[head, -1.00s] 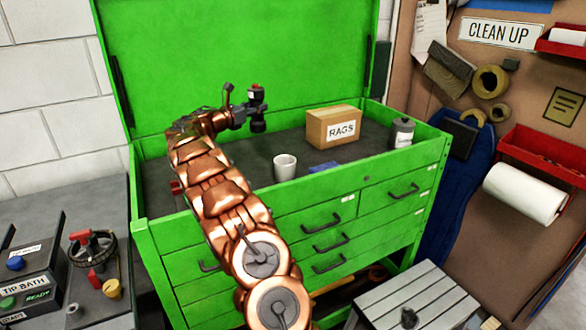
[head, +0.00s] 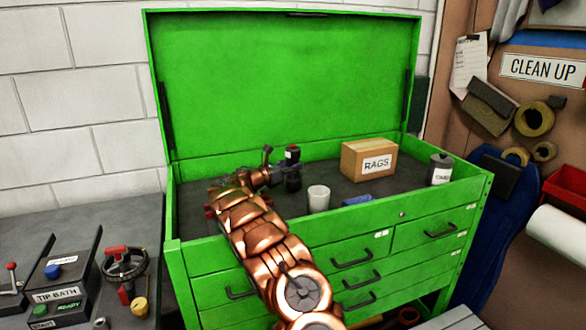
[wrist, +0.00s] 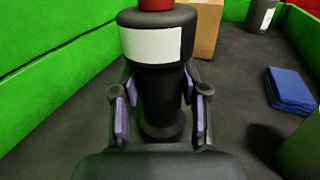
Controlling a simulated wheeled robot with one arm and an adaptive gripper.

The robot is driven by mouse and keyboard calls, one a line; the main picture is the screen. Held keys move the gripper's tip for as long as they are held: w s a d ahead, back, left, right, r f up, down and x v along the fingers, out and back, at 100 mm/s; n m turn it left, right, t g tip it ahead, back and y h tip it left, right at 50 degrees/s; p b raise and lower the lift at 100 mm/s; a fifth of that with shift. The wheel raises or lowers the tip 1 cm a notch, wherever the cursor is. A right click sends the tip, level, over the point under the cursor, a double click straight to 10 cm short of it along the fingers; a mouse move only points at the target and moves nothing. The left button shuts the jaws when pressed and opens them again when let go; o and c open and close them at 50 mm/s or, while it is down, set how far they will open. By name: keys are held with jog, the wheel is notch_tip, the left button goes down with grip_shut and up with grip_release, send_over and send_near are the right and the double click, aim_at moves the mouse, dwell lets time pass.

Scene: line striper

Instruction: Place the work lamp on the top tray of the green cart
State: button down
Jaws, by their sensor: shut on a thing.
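The work lamp is a dark upright cylinder with a red top and a pale label. It shows in the head view (head: 293,172) and large in the wrist view (wrist: 155,45). My gripper (wrist: 160,112) is shut on its narrower body, one purple-padded finger on each side. It also shows in the head view (head: 270,177). The lamp is inside the green cart's (head: 330,245) top tray (head: 335,182), left of the middle. Its base seems at or very near the dark tray floor; exact contact is hard to tell.
On the tray, right of the lamp, are a white cup (head: 318,198), a blue folded cloth (head: 357,200), a RAGS box (head: 369,161) and a grey can (head: 441,169). The raised green lid (head: 285,80) stands behind. A bench with a tip bath (head: 60,285) is at left.

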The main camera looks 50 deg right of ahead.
jog(key=shift+f, duration=0.65)
jog(key=shift+f, duration=0.1)
jog(key=c, duration=0.6)
grip_release()
jog(key=shift+s, duration=0.1)
jog(key=shift+w+a+b, duration=0.25)
jog(key=shift+a+b, duration=0.05)
jog(key=shift+a, duration=0.95)
jog(key=shift+w+a+b, duration=0.25)
jog(key=shift+a+b, duration=0.1)
jog(key=shift+a, duration=0.85)
jog(key=shift+w+a+b, duration=0.25)
jog(key=shift+a+b, duration=0.05)
jog(key=shift+a, duration=0.95)
